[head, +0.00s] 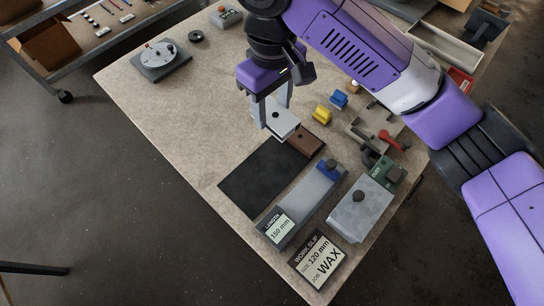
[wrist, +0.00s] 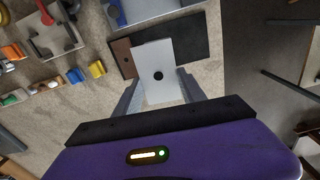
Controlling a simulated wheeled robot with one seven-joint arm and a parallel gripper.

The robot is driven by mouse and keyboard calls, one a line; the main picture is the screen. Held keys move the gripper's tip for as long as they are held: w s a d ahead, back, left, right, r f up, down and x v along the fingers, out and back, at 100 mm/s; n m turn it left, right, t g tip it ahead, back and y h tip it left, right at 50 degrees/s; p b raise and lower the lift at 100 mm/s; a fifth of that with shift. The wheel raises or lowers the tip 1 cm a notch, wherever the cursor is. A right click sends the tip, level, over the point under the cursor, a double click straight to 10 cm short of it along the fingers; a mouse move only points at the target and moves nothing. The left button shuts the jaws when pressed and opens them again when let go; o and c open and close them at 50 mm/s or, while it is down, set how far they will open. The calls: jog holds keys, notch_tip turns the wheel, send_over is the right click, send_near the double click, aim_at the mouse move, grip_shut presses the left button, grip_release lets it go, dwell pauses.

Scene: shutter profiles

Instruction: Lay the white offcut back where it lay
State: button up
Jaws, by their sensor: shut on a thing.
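My gripper (head: 273,112) is shut on the white offcut (head: 285,122), a pale flat piece with a dark round knob or hole. In the wrist view the offcut (wrist: 152,58) sits between the two grey fingers, its far end over the black mat (wrist: 180,38). In the head view the offcut is at the far edge of the black mat (head: 255,185). A brown block (head: 306,143) lies at the mat's right corner, close beside the offcut. I cannot tell whether the offcut touches the mat or the block.
A grey bar with a blue block (head: 328,168) and a 150 mm label lies right of the mat. A grey knobbed plate (head: 358,208) and a WAX work slip (head: 318,262) lie nearby. Yellow (head: 323,115) and blue (head: 339,99) pieces stand behind.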

jog(key=shift+f+n, duration=0.3)
jog(key=shift+f, duration=0.05)
send_over(272, 162)
notch_tip(272, 162, down, 14)
jog(key=shift+b, duration=0.4)
jog(key=shift+f, duration=2.65)
jog(key=o, duration=1.5)
jog(key=shift+f, duration=0.1)
notch_tip(272, 162, up, 12)
jog(key=shift+r, duration=0.15)
